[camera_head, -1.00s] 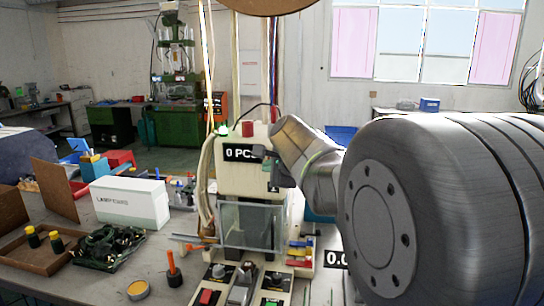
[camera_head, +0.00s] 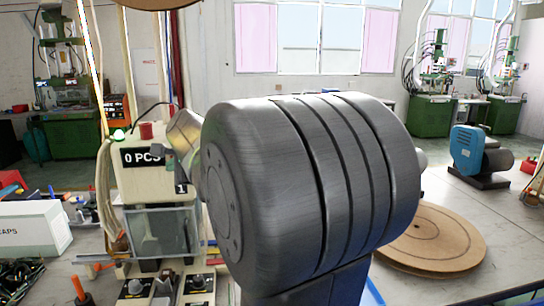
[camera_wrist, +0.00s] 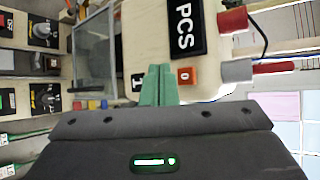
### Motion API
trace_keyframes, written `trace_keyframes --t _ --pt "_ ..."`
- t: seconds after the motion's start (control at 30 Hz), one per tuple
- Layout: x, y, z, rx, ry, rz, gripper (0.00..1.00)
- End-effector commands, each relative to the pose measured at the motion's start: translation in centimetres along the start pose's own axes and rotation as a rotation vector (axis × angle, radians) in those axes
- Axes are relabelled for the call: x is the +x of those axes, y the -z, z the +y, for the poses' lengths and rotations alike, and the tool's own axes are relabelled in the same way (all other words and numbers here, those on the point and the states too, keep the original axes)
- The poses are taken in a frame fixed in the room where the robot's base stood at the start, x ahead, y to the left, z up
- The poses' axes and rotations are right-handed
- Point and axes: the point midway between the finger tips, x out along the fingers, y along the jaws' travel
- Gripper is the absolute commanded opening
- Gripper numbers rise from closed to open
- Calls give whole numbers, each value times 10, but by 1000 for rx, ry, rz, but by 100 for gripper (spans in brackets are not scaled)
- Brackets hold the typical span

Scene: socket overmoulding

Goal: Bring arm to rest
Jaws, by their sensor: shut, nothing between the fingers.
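My gripper shows in the wrist view (camera_wrist: 160,84) with its two green fingers together and nothing between them. The fingers point at the cream front of the press machine, just beside its "1" label and an orange "0" tile (camera_wrist: 187,76). I cannot tell whether the fingertips touch the panel. In the head view my large grey arm joint fills the middle and hides most of my gripper. The cream press machine (camera_head: 136,187) stands left of it, with a black "0 PCS" display (camera_head: 142,157) and a clear guard (camera_head: 155,232).
The bench holds a white box (camera_head: 33,228) and an orange-handled tool (camera_head: 80,290) at left. A round wooden disc (camera_head: 432,236) lies to the right of my arm. A blue motor unit (camera_head: 468,150) stands farther right. Green machines stand at the back.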

Motion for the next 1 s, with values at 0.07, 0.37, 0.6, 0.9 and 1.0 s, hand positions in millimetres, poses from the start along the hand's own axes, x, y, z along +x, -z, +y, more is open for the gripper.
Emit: trace_keyframes --t 0.07,0.37,0.6,0.9,1.0 --pt "2 1 2 0 2 -1 0" --pt "-25 -19 15 0 0 -2 0" --pt "-38 -28 28 0 0 0 0" --pt "-38 -28 29 0 0 0 0" --pt "-37 -28 28 1 0 0 0"
